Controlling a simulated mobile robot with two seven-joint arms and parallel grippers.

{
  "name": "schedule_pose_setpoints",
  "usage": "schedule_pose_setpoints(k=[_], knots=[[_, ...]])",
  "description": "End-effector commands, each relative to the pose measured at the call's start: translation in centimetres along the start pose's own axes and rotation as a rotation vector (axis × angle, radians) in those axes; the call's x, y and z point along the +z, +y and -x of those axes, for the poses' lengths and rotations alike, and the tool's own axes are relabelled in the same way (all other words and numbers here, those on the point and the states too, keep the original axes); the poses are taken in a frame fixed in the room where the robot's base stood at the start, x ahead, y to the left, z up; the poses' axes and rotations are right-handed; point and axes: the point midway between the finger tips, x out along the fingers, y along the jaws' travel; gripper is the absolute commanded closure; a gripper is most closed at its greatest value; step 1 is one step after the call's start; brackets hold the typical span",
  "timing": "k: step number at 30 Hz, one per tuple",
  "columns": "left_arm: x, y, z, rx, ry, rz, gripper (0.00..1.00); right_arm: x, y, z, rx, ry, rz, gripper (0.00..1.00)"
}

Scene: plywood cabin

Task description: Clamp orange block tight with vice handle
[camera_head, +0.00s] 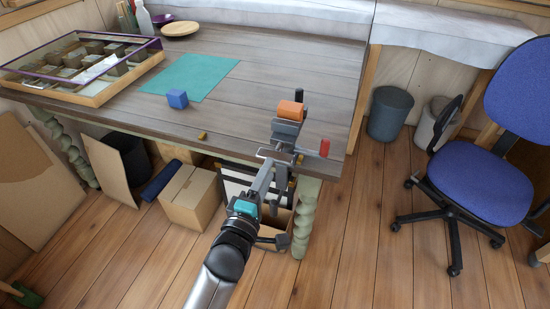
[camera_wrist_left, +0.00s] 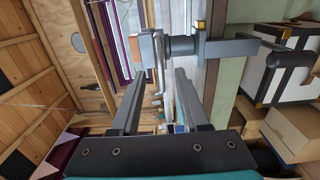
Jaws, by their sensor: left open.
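The grey vice (camera_head: 285,130) is mounted at the front right corner of the workbench. The orange block (camera_head: 291,110) sits at its top, by the jaws; whether both jaws touch it I cannot tell. It also shows in the left wrist view (camera_wrist_left: 135,48), partly hidden by the vice. My left gripper (camera_head: 274,170) is at the front of the vice, below the block. In the wrist view its fingers (camera_wrist_left: 160,75) are open, with a thin grey handle rod (camera_wrist_left: 157,84) between them, apparently not gripped. My right gripper is out of view.
A blue block (camera_head: 177,99) lies by a teal mat (camera_head: 196,77) on the bench. A glass-topped case (camera_head: 108,92) stands at the left. Cardboard boxes (camera_head: 189,197) are under the bench. A blue chair (camera_head: 481,182) is at the right, with clear floor between.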

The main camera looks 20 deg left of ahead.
Motion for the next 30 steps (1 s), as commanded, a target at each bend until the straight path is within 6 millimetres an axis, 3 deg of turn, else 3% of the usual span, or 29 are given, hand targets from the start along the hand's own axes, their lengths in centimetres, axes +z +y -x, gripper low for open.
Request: schedule_pose_setpoints(k=[6, 12, 25, 30], knots=[[0.0, 0.0, -3.5, 0.003, 0.0, -0.002, 0.55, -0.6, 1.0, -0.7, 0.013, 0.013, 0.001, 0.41], [0.0, -0.1, -5.4, 0.0, -0.001, -0.001, 0.55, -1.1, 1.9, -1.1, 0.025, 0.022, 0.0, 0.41], [0.0, 0.0, -6.1, 0.0, 0.0, 0.0, 0.55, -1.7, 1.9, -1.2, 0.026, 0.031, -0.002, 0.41], [0.0, 0.0, -6.0, 0.0, 0.0, 0.0, 0.74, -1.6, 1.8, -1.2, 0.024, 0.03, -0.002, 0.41]])
